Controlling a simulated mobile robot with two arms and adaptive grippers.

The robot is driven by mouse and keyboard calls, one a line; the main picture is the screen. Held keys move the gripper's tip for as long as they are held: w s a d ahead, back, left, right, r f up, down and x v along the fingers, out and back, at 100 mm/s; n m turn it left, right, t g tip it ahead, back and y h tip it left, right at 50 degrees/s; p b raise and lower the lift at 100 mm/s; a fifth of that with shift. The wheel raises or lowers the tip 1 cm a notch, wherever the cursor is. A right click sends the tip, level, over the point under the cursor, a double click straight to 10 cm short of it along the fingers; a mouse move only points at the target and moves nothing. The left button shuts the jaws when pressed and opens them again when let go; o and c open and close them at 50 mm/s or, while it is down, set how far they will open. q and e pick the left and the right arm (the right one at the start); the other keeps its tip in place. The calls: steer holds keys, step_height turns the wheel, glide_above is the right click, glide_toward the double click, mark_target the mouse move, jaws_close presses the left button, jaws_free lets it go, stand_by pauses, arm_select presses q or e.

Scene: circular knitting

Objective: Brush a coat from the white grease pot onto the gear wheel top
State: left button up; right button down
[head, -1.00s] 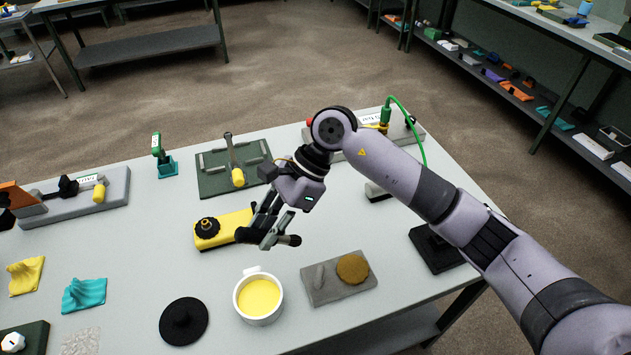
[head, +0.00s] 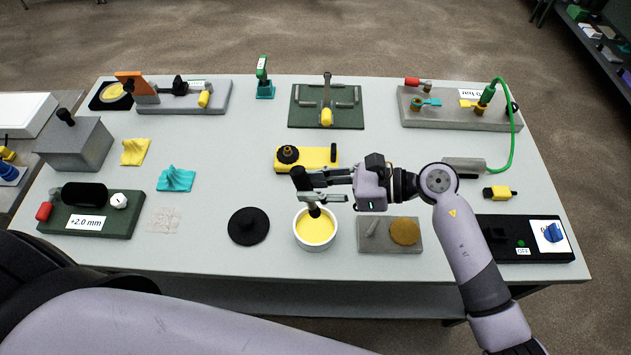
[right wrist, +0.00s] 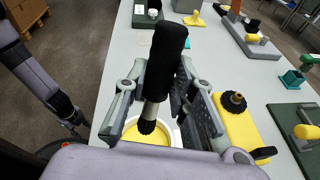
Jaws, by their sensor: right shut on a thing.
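The white grease pot (head: 315,243) stands open near the table's front, with yellow grease (head: 314,226) inside; it also shows in the right wrist view (right wrist: 174,127). My right gripper (head: 322,190) is shut on a brush (right wrist: 164,70) with a thick black handle and grey neck. The brush is nearly upright, its dark bristles (right wrist: 147,127) down at the pot's mouth. I cannot tell how deep they reach.
Behind the yellow block is a green fixture (head: 297,107). Bare table lies between the pot and the yellow block.

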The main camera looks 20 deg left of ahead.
mark_target(314, 208)
step_height(314, 208, down, 2)
steer(key=shift+b, duration=0.45)
step_height(314, 208, down, 4)
steer(key=b, duration=0.3)
steer(key=shift+r, duration=0.2)
step_height(314, 208, down, 2)
steer(key=b, duration=0.2)
steer(key=shift+f+b, duration=0.2)
steer(key=shift+b, duration=0.1)
steer(key=shift+r+p, duration=1.8)
steer(key=shift+r, duration=1.55)
